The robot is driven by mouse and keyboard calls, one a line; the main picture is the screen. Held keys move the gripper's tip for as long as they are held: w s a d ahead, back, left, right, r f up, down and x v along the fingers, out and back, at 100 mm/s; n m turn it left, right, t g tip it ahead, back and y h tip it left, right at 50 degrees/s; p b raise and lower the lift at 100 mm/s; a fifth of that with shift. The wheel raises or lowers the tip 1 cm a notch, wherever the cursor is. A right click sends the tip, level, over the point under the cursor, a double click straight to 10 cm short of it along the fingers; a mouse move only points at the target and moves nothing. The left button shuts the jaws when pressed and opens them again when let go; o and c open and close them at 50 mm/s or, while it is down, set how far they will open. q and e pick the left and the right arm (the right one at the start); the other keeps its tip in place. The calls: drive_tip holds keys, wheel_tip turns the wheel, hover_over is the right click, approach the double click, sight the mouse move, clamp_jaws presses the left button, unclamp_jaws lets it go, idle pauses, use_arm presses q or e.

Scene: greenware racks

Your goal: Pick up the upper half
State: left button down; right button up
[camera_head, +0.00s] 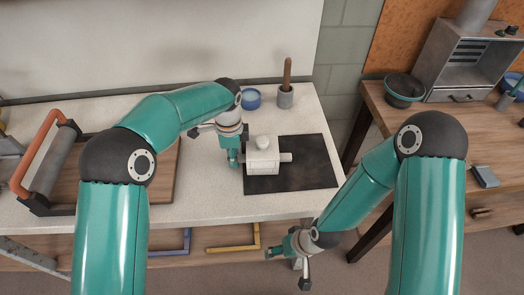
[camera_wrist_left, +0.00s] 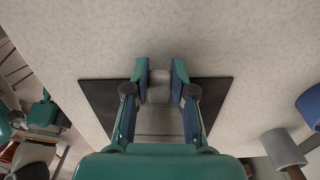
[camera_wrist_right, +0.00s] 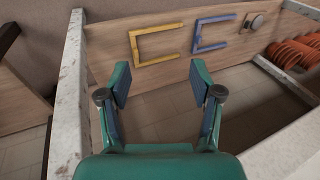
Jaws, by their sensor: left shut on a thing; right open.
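A white plaster block (camera_head: 262,160) with a round knob on top and a lug on its right side sits over a dark mat (camera_head: 312,172) on the pale worktop. I cannot make out the seam between its halves. My left gripper (camera_head: 234,160) is at the block's left side. In the left wrist view my left gripper (camera_wrist_left: 160,72) is shut on a pale lug of the block (camera_wrist_left: 159,88). My right gripper (camera_head: 273,252) is open and empty, lower down in front of the worktop's edge. The right wrist view shows its spread fingers (camera_wrist_right: 158,75) with nothing between.
A blue cup (camera_head: 251,99) and a grey pot with a wooden handle (camera_head: 285,97) stand behind the block. A slab roller with an orange bar (camera_head: 38,150) is at the left. A wooden bench (camera_head: 450,140) with a dark green bowl (camera_head: 404,91) is at the right.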

drive_tip(key=w+a+r+n+t+y, duration=0.15)
drive_tip(key=a+r+n, duration=0.55)
drive_tip(key=a+r, duration=0.8)
drive_tip(key=n+h, duration=0.1)
drive_tip(key=h, duration=0.2)
approach(263, 140)
drive_tip(key=shift+t, duration=0.35)
drive_tip(key=x, duration=0.9)
drive_tip(key=shift+s+a+f, duration=0.1)
drive_tip(key=shift+s+f, duration=0.15)
drive_tip(key=shift+s, duration=0.05)
clamp_jaws()
